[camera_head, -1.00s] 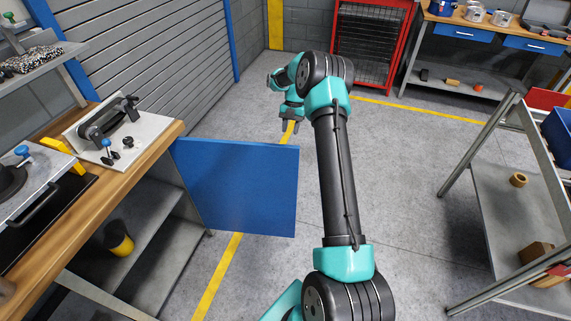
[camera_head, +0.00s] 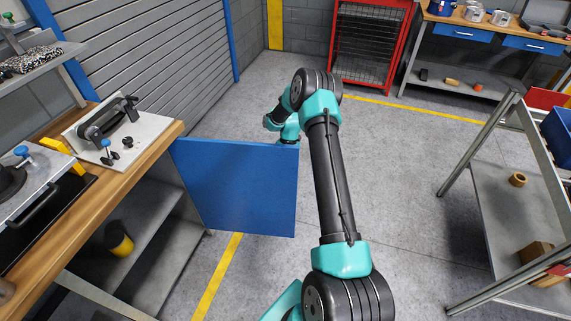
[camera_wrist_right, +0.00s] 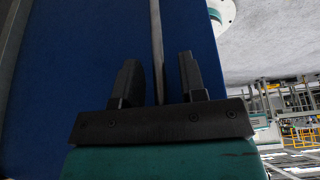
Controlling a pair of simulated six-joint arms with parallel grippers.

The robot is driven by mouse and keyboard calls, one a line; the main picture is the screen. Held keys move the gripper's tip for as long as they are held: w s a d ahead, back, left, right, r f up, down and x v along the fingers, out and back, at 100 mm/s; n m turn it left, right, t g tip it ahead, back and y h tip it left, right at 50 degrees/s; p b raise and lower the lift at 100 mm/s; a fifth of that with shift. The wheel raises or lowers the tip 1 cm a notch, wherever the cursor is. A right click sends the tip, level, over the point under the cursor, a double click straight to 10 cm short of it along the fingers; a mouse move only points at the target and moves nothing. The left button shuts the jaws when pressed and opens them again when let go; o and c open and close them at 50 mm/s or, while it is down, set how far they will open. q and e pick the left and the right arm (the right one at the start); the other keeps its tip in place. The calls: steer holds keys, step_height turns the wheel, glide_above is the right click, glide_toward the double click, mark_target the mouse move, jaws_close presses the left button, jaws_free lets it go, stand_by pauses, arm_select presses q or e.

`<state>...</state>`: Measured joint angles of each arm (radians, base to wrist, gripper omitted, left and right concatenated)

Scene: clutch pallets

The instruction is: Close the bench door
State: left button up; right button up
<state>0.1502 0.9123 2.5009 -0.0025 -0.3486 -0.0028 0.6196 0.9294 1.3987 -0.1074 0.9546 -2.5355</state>
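The blue bench door (camera_head: 238,188) stands swung out from the end of the wooden-topped bench (camera_head: 62,200), wide open. My right arm reaches past the door's free edge, and the gripper is hidden behind the door in the head view. In the right wrist view the blue door panel (camera_wrist_right: 70,70) fills most of the picture. My right gripper (camera_wrist_right: 159,82) faces the panel with its two black fingers apart. A thin grey vertical bar (camera_wrist_right: 157,40) runs between the fingers; I cannot tell whether they touch it. My left gripper is not in view.
A clamp fixture (camera_head: 118,138) stands on the bench, and a yellow-black cup (camera_head: 119,240) is on its lower shelf. A metal rack (camera_head: 500,205) stands at the right and a red cage (camera_head: 368,45) at the back. The floor between is clear.

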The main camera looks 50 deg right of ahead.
steer(key=shift+a+f, duration=0.1)
steer(key=shift+f, duration=0.2)
steer(key=shift+c, duration=0.5)
jaws_close()
